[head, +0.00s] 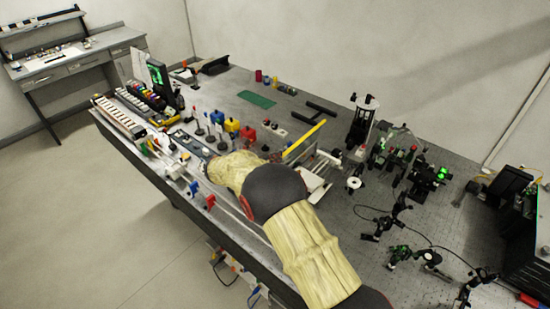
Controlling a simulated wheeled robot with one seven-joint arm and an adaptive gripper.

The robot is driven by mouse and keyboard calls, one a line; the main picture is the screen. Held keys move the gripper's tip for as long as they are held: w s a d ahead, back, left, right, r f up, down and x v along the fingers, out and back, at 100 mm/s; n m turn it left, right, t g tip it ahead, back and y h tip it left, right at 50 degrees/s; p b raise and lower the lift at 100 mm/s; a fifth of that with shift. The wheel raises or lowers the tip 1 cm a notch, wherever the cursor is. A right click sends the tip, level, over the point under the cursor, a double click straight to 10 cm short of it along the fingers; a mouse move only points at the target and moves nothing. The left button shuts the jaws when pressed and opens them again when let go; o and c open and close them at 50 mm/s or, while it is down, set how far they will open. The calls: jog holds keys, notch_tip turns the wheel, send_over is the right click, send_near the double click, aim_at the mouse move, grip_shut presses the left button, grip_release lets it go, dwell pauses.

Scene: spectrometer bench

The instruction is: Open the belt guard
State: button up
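No part in the head view can be told for certain as the belt guard. A long yellow bar (305,138) slants up to the right just beyond my arm, above a pale slatted unit (315,180) that my arm partly covers. Whether this bar belongs to the guard, and whether it is open or shut, I cannot tell. My arm, in a pale yellow sleeve with a dark joint, reaches from the lower right over the middle of the bench. Its far end is beside the bar's lower left. My gripper's fingers are hidden behind the arm.
Small red, blue and yellow items stand left of my arm, near a blue block (216,117). A green mat (257,99) lies behind. Dark optical mounts (430,175) and cables crowd the right. Bare perforated bench top (335,95) shows at the back. A side desk (75,62) stands far left.

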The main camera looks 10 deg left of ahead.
jog(key=shift+o, duration=1.1)
jog(key=shift+f, duration=0.1)
jog(key=v, duration=1.2)
